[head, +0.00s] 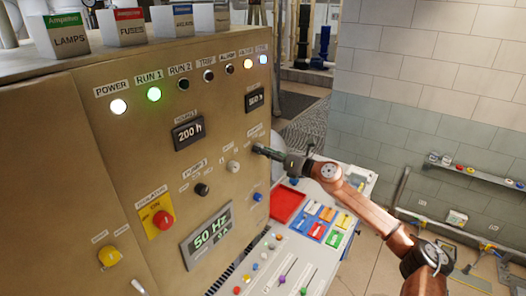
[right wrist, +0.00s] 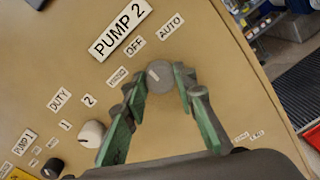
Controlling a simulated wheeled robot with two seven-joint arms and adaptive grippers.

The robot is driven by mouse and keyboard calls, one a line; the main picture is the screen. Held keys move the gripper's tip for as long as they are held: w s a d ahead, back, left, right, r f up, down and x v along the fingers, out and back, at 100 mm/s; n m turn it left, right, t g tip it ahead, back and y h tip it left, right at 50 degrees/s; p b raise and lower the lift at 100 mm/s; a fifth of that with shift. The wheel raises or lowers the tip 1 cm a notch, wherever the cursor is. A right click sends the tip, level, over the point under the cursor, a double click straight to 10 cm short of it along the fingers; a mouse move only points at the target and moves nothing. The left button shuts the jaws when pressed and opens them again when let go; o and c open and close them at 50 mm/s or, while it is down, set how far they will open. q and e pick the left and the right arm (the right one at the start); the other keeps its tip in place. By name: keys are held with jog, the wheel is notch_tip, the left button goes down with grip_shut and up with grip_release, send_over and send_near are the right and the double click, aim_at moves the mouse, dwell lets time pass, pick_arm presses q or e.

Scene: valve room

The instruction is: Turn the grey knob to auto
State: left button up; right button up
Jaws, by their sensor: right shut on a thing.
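The grey knob (right wrist: 159,73) sits on the tan panel below the PUMP 2 label (right wrist: 120,30) in the right wrist view. Small labels around it include OFF (right wrist: 135,46) and AUTO (right wrist: 170,27). I cannot tell which label the knob points to. My right gripper (right wrist: 158,80) is shut on the knob, with a green-padded finger on each side. In the head view my right gripper (head: 261,150) reaches the panel's right part from the right and hides the knob. My left gripper is not in view.
A white knob (right wrist: 92,133) and a black knob (right wrist: 52,168) are lower left of the grey knob. The panel also has a red isolator switch (head: 162,220) and lamps. Below my right arm is a desk with a red tray (head: 287,205) and coloured buttons.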

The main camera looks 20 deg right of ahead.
jog(key=c, duration=0.4)
jog(key=shift+r+m+p, duration=0.1)
jog(key=shift+m+p, duration=3.65)
jog(key=shift+m, duration=0.75)
jog(key=o, duration=1.2)
jog(key=shift+c, duration=0.2)
